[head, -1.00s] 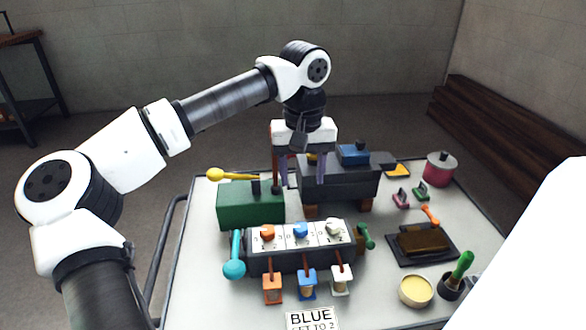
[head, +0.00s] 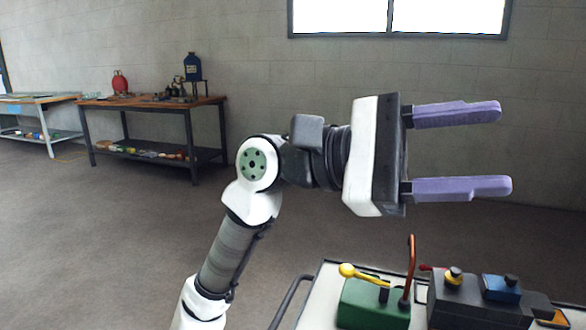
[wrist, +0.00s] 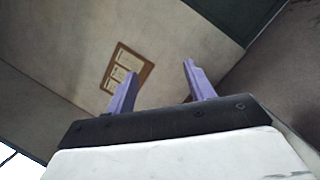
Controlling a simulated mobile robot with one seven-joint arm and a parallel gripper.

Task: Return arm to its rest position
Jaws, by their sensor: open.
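My gripper (head: 505,148) is raised above the worktop in the head view, with its two purple fingers pointing right. The fingers are wide apart with nothing between them. In the wrist view the same open gripper (wrist: 160,82) faces a pale wall, with no object between the fingers. My arm rises from the lower left and bends at the wrist joint.
The cart top (head: 318,300) is at the lower right. It bears a green box (head: 370,305) with a yellow lever (head: 360,273), a red-brown upright lever (head: 410,268) and a dark block (head: 460,305) with a blue part (head: 500,288). A workbench (head: 150,102) stands at the back left.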

